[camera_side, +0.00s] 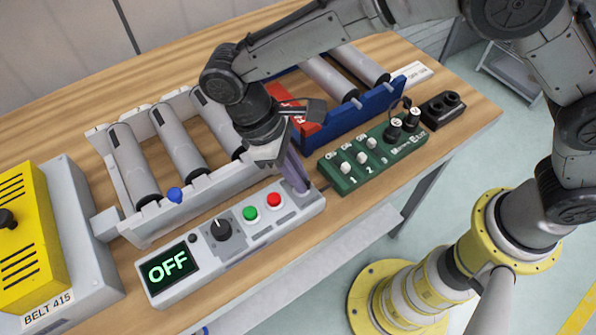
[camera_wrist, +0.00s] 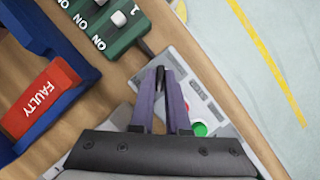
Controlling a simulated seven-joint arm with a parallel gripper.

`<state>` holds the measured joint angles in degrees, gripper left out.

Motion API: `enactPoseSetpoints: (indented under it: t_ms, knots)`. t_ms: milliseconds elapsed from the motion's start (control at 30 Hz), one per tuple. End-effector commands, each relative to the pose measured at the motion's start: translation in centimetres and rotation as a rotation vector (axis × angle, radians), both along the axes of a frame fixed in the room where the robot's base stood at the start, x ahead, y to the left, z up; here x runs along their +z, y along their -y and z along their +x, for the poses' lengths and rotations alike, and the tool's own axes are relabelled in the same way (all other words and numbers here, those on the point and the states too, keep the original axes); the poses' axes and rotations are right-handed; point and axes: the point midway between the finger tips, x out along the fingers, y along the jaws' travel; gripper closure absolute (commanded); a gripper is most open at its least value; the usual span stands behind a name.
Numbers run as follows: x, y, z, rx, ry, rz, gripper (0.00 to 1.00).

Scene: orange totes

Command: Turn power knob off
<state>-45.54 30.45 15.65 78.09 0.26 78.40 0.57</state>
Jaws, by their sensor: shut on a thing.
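The grey control box (camera_side: 200,277) lies along the front of the table, and its display (camera_side: 167,268) reads OFF in green. It has a black dial (camera_side: 220,229), a green button (camera_side: 250,213) and a red button (camera_side: 274,200). My gripper (camera_side: 302,187) points down at the box's right end, its purple fingers on the panel there. In the wrist view my gripper (camera_wrist: 164,76) is shut on a small dark knob, apparently the power knob, mostly hidden between the fingertips. The green button (camera_wrist: 199,129) shows beside the fingers; the red one is partly covered.
A roller conveyor (camera_side: 170,150) runs behind the box. A green switch box (camera_side: 372,160) stands close on the right, and a blue bin (camera_side: 350,115) with a red FAULTY label (camera_wrist: 42,95) is behind it. A yellow machine (camera_side: 30,235) stands at left.

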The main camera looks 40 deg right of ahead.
Motion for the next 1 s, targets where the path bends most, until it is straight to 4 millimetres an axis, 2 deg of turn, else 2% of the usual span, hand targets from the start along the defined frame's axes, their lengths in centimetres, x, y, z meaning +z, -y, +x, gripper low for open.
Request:
enactPoseSetpoints:
  t_ms: [500, 533, 667, 700, 1000]
  knots:
    - [0.16, -0.09, 0.14, 0.021, 0.006, 0.005, 1.00]
    - [0.16, -0.09, 0.14, 0.021, 0.006, 0.005, 0.83]
    - [0.13, -0.07, 0.11, 0.020, 0.005, 0.004, 0.59]
    - [0.11, -0.06, 0.09, 0.020, 0.004, 0.003, 0.56]
    - [0.17, -0.09, 0.08, 0.017, 0.002, 0.002, 0.56]
